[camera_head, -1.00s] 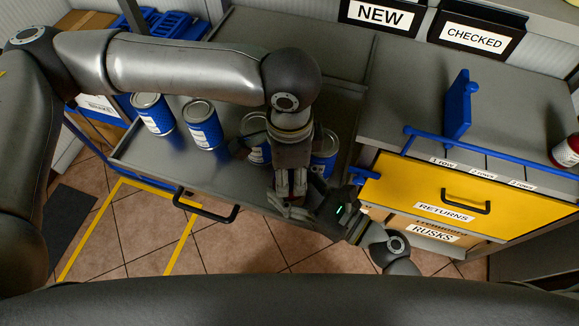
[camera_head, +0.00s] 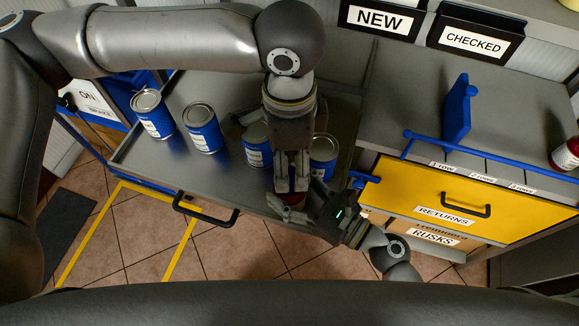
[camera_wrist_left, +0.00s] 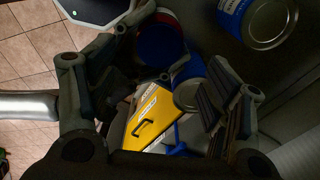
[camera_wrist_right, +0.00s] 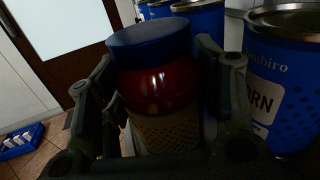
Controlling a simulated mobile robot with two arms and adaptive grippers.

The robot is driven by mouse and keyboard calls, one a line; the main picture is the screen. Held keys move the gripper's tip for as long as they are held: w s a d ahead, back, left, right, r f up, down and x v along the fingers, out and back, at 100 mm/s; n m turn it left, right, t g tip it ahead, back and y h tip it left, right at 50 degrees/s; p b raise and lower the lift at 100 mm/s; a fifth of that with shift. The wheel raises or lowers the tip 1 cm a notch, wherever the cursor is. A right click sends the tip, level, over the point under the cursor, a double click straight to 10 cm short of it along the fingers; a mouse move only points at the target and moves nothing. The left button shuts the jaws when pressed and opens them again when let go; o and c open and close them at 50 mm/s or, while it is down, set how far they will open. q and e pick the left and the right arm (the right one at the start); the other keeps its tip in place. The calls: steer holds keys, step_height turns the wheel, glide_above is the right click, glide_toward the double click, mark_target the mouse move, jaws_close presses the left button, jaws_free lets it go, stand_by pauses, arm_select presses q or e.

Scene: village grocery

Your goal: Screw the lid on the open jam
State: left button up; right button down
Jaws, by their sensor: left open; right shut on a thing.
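The jam jar (camera_wrist_right: 158,90) is dark red with a tan label and stands upright between my right gripper's fingers. A dark blue lid (camera_wrist_right: 150,38) sits on its mouth and looks level; how tightly it is screwed I cannot tell. In the head view the jar (camera_head: 283,203) shows as a bit of red in front of the open drawer. My right gripper (camera_head: 305,208) is shut on the jar. My left gripper (camera_head: 291,188) points down over it, open. In the left wrist view the lid (camera_wrist_left: 160,45) shows beyond the parted fingers, apart from them.
Several blue cans (camera_head: 203,128) stand in the grey drawer (camera_head: 225,185), close behind the jar. To the right are a yellow returns drawer (camera_head: 470,190), a blue rail (camera_head: 460,148) and an upright blue divider (camera_head: 460,105). Another red jar (camera_head: 566,154) is at the far right.

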arm_select(q)
step_height(320, 180, up, 6)
steer(key=shift+f, duration=0.1)
arm_select(e)
steer(key=shift+c, duration=1.8)
jaws_free()
steer(key=shift+d, duration=0.1)
steer(key=v, duration=1.2)
